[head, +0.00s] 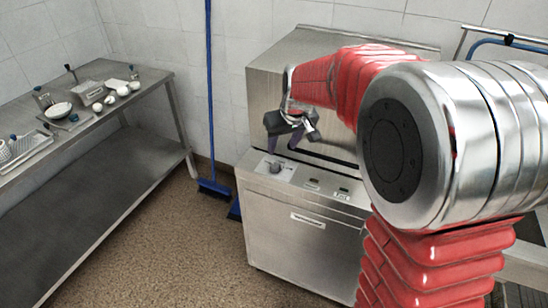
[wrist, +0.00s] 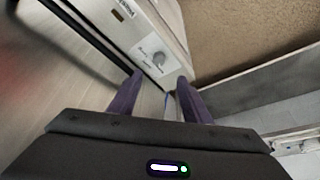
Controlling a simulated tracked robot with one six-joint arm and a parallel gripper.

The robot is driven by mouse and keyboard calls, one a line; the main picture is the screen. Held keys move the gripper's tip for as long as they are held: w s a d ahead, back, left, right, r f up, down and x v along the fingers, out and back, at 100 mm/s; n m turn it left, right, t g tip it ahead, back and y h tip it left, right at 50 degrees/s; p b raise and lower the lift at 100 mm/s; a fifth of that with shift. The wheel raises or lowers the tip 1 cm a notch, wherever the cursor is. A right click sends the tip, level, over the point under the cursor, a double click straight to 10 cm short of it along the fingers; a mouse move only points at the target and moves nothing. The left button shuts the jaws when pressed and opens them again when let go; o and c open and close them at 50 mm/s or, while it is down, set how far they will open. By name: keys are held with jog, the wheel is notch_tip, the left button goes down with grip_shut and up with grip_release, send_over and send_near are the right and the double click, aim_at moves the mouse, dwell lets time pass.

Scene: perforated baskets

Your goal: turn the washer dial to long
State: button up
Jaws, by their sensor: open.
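The washer (head: 300,220) is a steel machine against the tiled wall. Its dial (head: 275,167) is a small grey knob on the left part of the sloped front panel. The dial also shows in the wrist view (wrist: 159,58), ahead of the fingers on a pale label plate. The markings around it are too small to read. My gripper (head: 289,142) is open and empty, above and behind the dial, with a gap between them. In the wrist view its two dark purple fingers (wrist: 157,95) stand apart, with the dial beyond their tips.
A steel table (head: 110,140) with bowls, eggs and a basket stands at the left. A blue broom (head: 209,110) leans on the wall left of the washer. Small indicators (head: 343,190) sit right of the dial. The floor in front is clear.

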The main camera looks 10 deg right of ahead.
aim_at(276, 166)
jog(key=shift+w+f, duration=0.35)
jog(key=shift+w, duration=0.15)
jog(key=x, duration=1.3)
jog(key=shift+d+f, duration=0.1)
jog(key=shift+f, duration=0.35)
jog(key=shift+c, duration=0.6)
jog(key=c, duration=0.9)
jog(key=shift+d, duration=0.2)
jog(key=shift+a, duration=0.15)
